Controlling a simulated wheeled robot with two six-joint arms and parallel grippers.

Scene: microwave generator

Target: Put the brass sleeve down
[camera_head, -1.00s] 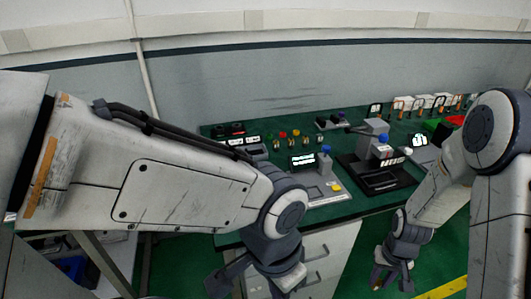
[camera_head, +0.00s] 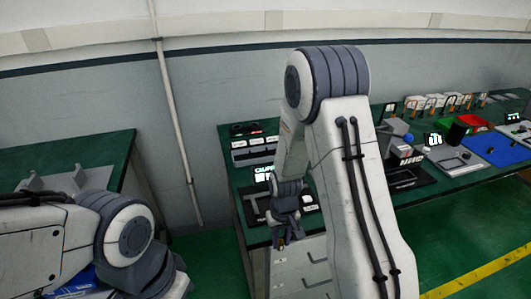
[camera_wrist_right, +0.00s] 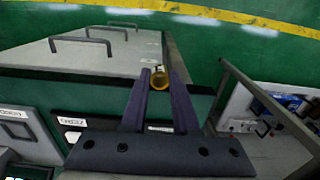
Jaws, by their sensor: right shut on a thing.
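The brass sleeve (camera_wrist_right: 159,77) is a small gold ring-like piece between the fingertips of my right gripper (camera_wrist_right: 161,88) in the right wrist view. The fingers are shut on it. In the head view my right gripper (camera_head: 283,241) hangs at the front edge of the green-topped bench (camera_head: 465,179), above the grey drawer cabinet (camera_head: 303,268); the sleeve is too small to make out clearly there. My left arm shows at the lower left, but its fingers are out of the picture.
On the bench stand a device with a lit display (camera_head: 263,178), a black-based press-like fixture (camera_head: 405,178), a blue mat (camera_head: 495,149) and red and green bins. A second green bench (camera_head: 60,158) with grey fixtures is at the left. My right arm hides part of the main bench.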

